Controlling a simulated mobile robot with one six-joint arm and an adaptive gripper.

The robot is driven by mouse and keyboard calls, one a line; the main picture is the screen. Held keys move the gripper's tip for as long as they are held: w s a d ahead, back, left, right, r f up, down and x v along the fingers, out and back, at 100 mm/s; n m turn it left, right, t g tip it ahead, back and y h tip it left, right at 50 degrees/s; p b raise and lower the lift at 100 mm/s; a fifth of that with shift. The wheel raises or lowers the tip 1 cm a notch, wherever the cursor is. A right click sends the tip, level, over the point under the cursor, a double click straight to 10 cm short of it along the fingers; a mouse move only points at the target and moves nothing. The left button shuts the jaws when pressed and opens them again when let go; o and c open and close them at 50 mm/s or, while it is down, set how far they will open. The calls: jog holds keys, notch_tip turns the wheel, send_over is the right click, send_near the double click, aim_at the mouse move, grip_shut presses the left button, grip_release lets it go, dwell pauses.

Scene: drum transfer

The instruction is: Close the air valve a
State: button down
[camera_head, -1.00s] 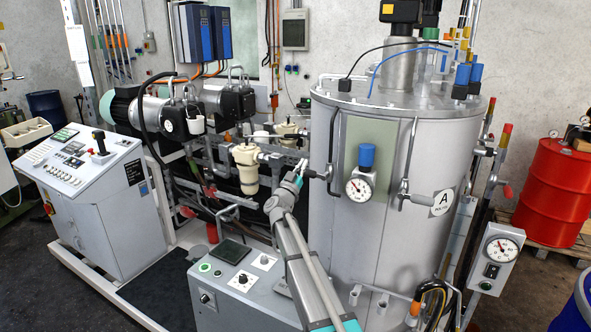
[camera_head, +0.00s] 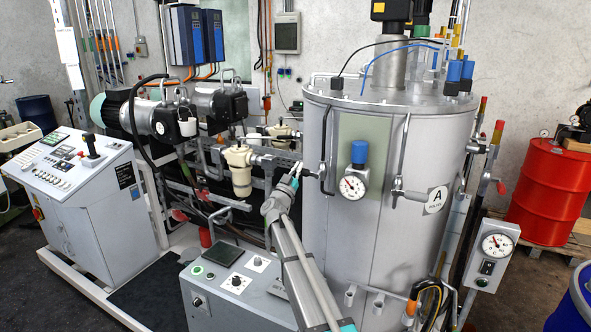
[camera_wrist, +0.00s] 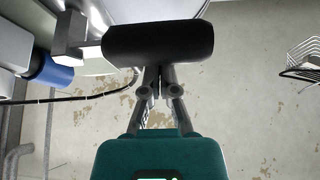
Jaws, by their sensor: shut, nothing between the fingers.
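A pipe with a small lever valve (camera_head: 324,176) runs down the tank's left side. My gripper (camera_head: 297,170) is beside this valve, to its left, with the fingers shut and empty. In the wrist view a black cylindrical grip (camera_wrist: 158,41) lies across the front of my fingertips (camera_wrist: 158,78). The fingers are not around it, and I cannot tell whether they touch it. A second pipe with a lever valve (camera_head: 408,194) is on the tank's right front.
A pressure gauge with a blue knob (camera_head: 353,184) sits on the tank front between the pipes. A cream filter (camera_head: 238,172) and piping stand left of my gripper. A grey control box (camera_head: 235,300) is below my arm. A red drum (camera_head: 545,190) stands at the right.

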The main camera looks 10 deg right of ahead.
dwell(0.4)
jog(key=shift+f+b, duration=0.7)
jog(key=shift+b, duration=0.05)
jog(key=shift+r, duration=0.2)
jog(key=s+a+f, duration=0.1)
jog(key=s+a, duration=0.4)
jog(key=s, duration=0.2)
jog(key=shift+s+a+f+b, duration=0.2)
jog(key=shift+s+a+b, duration=0.15)
jog(key=shift+b, duration=0.1)
dwell(0.6)
